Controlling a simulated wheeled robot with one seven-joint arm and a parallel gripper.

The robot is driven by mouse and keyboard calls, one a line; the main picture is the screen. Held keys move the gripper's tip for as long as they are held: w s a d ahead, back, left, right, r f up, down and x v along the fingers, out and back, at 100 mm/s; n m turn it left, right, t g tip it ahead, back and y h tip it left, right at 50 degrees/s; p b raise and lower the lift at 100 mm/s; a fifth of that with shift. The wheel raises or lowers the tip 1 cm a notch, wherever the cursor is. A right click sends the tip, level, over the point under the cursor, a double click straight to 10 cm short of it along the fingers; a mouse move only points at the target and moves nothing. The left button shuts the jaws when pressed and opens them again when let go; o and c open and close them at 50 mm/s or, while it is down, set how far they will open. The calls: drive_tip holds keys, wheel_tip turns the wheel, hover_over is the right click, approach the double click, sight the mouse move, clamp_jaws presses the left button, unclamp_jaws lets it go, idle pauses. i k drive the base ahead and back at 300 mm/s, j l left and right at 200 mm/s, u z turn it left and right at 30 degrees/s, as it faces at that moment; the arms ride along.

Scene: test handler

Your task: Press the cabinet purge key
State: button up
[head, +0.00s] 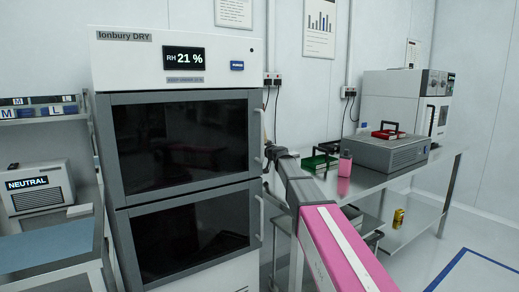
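The drying cabinet (182,95) stands at centre left, with two dark-glass doors, both shut. Its top panel carries a display (184,58) reading RH 21 %. Right of the display is a small blue key (237,65); its label is too small to read. My arm reaches in from the lower right, and its far end is beside the cabinet's right edge, near the upper door handle, below and right of the blue key and apart from it. My gripper's fingers cannot be made out there.
A steel bench (345,190) on the right holds a grey box (385,153), a red tray (388,133), a green tray (318,163) and a pink bottle (345,165). A yellow can (398,218) sits on its lower shelf. A unit marked NEUTRAL (38,188) stands left.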

sight(235, 65)
drive_tip(key=k+l, duration=1.25)
